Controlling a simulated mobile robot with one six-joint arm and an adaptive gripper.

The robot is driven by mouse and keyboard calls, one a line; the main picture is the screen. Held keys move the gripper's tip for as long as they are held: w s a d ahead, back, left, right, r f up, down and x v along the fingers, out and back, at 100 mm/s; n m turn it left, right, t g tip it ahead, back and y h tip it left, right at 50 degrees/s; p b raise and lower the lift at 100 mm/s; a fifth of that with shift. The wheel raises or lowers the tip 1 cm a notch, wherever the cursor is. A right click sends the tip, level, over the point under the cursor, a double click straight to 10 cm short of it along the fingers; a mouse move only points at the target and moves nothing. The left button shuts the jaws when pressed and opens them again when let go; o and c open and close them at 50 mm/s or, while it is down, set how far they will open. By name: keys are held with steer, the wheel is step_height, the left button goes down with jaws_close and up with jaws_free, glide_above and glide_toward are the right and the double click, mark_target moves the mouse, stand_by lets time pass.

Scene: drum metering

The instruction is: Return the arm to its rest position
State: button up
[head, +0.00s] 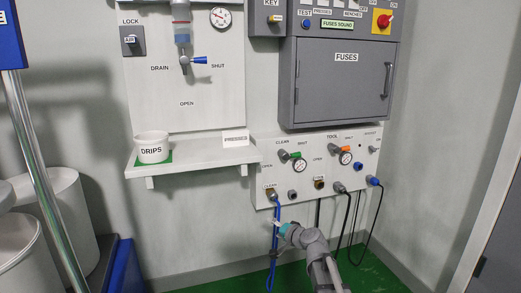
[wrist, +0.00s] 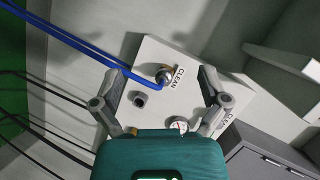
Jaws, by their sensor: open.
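My gripper (wrist: 166,76) is open in the wrist view, with its two fingers spread and nothing held between them. Beyond the fingers is the blue hose (wrist: 85,46), plugged into the round fitting (wrist: 166,74) beside a CLEAN label. In the head view my arm rises from the bottom edge, and my gripper (head: 282,229) is in front of the lower wall, below the white valve panel (head: 328,176). It overlaps or sits close to the hanging blue hose (head: 276,215); I cannot tell whether they touch.
Black hoses (head: 346,225) hang from the panel, right of the blue one. A white shelf (head: 190,157) with a DRIPS cup (head: 151,149) juts out at left. A grey fuse cabinet (head: 342,85) is above. Pale drums (head: 55,220) stand at far left. Green floor shows at lower right.

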steer(key=s+d+f+n+g+h+p, duration=0.1)
steer(key=s+d+n+g+h+p, duration=0.35)
steer(key=s, duration=0.75)
steer(key=s+d+n+g+h+p, duration=0.2)
steer(key=s+d+g+h+p, duration=0.35)
steer(key=s, duration=0.75)
step_height(320, 180, up, 37)
steer(key=d+g+y+p, duration=0.1)
steer(key=p, duration=3.7)
steer(key=shift+w+d+g, duration=0.2)
steer(key=shift+d+g, duration=0.1)
steer(key=shift+d, duration=0.1)
steer(key=shift+m, duration=0.25)
